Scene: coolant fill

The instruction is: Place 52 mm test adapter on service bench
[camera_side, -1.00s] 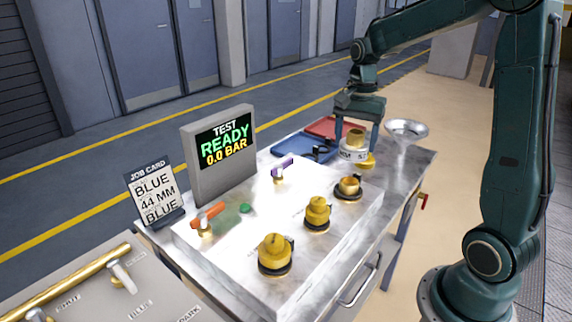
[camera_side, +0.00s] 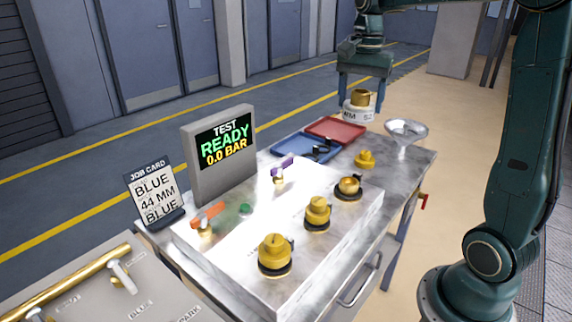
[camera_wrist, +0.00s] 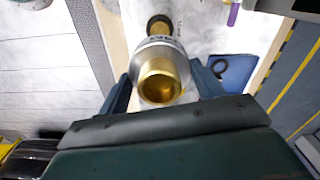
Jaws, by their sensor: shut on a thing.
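The test adapter (camera_side: 360,104) has a white band with partly readable dark lettering and a brass top. My gripper (camera_side: 362,94) is shut on it and holds it in the air above the far end of the service bench (camera_side: 408,172), near the red tray. In the wrist view the adapter (camera_wrist: 160,68) sits between my two fingers, its brass opening facing the camera. The bench has a grey marbled top.
A red tray (camera_side: 352,130) and a blue tray (camera_side: 288,150) with dark items lie at the back. A funnel (camera_side: 406,130) stands at the far right corner. A small brass cap (camera_side: 365,159) sits on bare bench top. Several brass fittings stand on the white block (camera_side: 250,262).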

